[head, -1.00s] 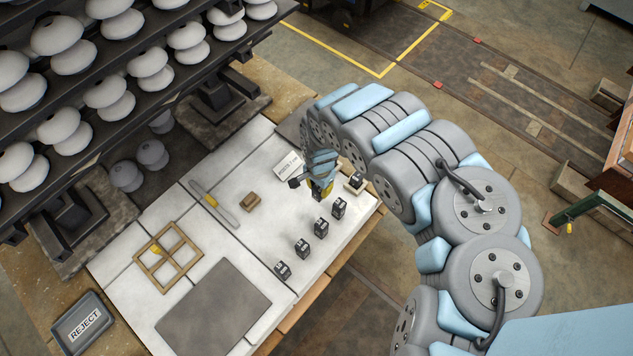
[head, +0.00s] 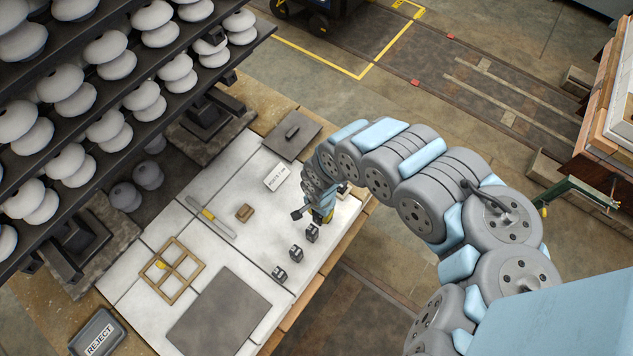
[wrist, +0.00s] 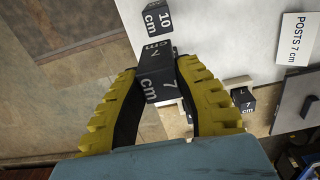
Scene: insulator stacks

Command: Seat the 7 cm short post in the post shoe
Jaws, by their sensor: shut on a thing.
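My gripper (wrist: 163,100) has yellow ribbed fingers and is shut on a dark post (wrist: 157,70) marked 7 cm. In the head view, my gripper (head: 321,214) is low over the right edge of the white table, at the end of the row of dark posts, and mostly hides the held post. I cannot tell if the post touches the table. A post marked 10 cm (wrist: 157,18) stands just beyond it. Another dark block marked 7 cm (wrist: 241,98) is at the right, next to pale pieces (wrist: 237,82) that may be the post shoe; my finger partly covers that area.
A card reading POSTS 7 cm (head: 277,177) lies on the table. Dark posts (head: 297,252) stand in a row near the front edge. Insulator racks rise at left.

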